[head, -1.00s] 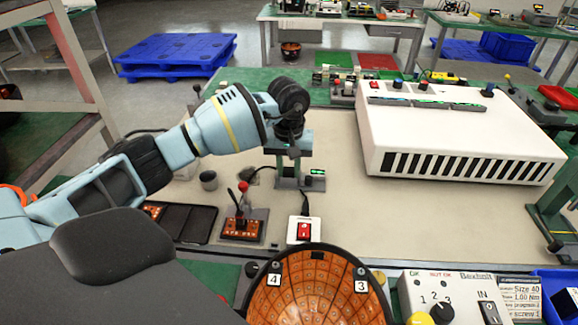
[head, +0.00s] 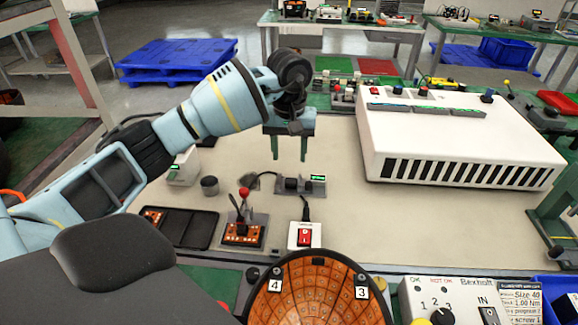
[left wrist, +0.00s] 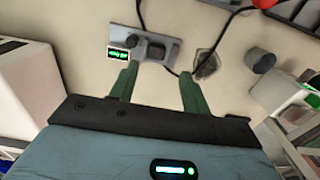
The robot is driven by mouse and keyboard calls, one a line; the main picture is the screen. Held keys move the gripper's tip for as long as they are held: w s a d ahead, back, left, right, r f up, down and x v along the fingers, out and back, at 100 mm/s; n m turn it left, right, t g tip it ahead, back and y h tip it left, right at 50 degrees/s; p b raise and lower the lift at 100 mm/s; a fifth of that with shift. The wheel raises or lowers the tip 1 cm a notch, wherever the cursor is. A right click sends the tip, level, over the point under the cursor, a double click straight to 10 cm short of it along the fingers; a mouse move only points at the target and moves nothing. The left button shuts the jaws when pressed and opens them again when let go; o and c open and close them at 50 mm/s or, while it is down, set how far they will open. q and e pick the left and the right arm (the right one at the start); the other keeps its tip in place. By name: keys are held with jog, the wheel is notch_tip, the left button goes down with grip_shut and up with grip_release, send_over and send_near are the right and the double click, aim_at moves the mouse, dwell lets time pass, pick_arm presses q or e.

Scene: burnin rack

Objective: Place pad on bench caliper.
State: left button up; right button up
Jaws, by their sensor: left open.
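The bench caliper (head: 318,190) is a small grey plate with a lit green readout, lying on the beige mat. It also shows in the left wrist view (left wrist: 172,47). A small dark block (left wrist: 157,52) sits on its plate beside a round dark knob (left wrist: 130,40); I take the block for the pad, but it is too small to be sure. My left gripper (head: 290,158) is open, its two green fingers pointing down above the caliper, apart from it. The wrist view shows nothing between the fingers (left wrist: 158,78). My right gripper is out of view.
A dark piece (head: 262,180) with a cable and a grey cup (head: 210,186) lie left of the caliper. A red-knobbed lever box (head: 243,232), a black tray (head: 190,228) and a red switch (head: 305,236) stand in front. A large white rack (head: 455,140) stands right.

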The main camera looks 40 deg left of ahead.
pick_arm(q)
notch_tip(320, 180, up, 6)
jog(key=shift+f, duration=0.1)
